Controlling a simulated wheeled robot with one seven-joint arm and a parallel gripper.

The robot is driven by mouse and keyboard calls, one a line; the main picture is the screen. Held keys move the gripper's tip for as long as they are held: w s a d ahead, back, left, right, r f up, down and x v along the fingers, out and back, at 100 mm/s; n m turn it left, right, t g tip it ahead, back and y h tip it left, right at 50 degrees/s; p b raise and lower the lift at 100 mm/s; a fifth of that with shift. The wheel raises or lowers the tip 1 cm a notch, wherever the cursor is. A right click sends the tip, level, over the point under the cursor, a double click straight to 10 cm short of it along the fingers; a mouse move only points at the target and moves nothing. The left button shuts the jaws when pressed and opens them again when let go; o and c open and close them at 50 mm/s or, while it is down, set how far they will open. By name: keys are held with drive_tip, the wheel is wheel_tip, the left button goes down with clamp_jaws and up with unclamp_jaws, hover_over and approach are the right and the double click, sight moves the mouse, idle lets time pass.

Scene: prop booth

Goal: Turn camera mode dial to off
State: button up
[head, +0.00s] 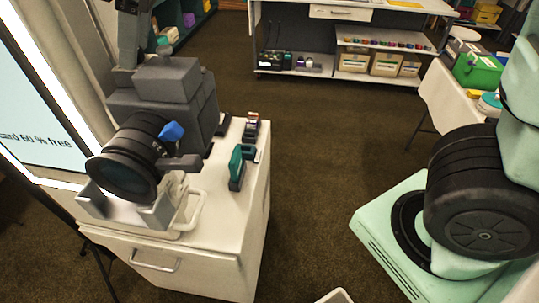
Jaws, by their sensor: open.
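A large dark grey camera (168,82) stands on a white cabinet (232,205) at the left, its wide black lens (128,172) facing the front left. A small blue block-like part (172,131) sticks up beside the lens barrel; I cannot tell whether it is the mode dial. No dial marking can be read. A grey cradle (157,212) sits under the lens, with a pale looped handle (190,214) beside it. My gripper is not seen in this view, and nothing is seen touching the camera.
A teal-green item (237,168) and small dark pieces (251,130) lie on the cabinet's right side. A lit screen (32,115) stands left. Shelves with cardboard boxes (385,64) are at the back. My mint-green body fills the right. Brown carpet (325,150) between is clear.

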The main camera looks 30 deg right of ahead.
drive_tip(key=m+t+p, duration=0.1)
drive_tip(key=m, duration=0.2)
drive_tip(key=m+h+p, duration=0.1)
drive_tip(key=m, duration=0.2)
drive_tip(key=shift+s+a+t, duration=0.15)
drive_tip(key=shift+s+t, duration=0.05)
drive_tip(key=shift+t, duration=0.2)
drive_tip(key=a+b+v, duration=0.1)
drive_tip(key=b+v, duration=0.2)
drive_tip(key=v, duration=1.5)
drive_tip(key=w+d+f+m+h, duration=0.15)
drive_tip(key=d+f, duration=0.45)
drive_tip(key=f, duration=0.6)
drive_tip(key=w+d+f+m+h, duration=0.1)
drive_tip(key=w+d+f+m, duration=0.3)
drive_tip(key=f, duration=0.9)
drive_tip(key=s+a+f+n+g+b, duration=0.2)
drive_tip(key=s+f+b, duration=0.6)
drive_tip(key=s+f, duration=0.7)
drive_tip(key=shift+f+n+g, duration=0.6)
drive_tip(key=shift+f+n, duration=0.1)
drive_tip(key=shift+n, duration=0.55)
drive_tip(key=shift+s+a, duration=0.1)
drive_tip(key=shift+a, duration=0.05)
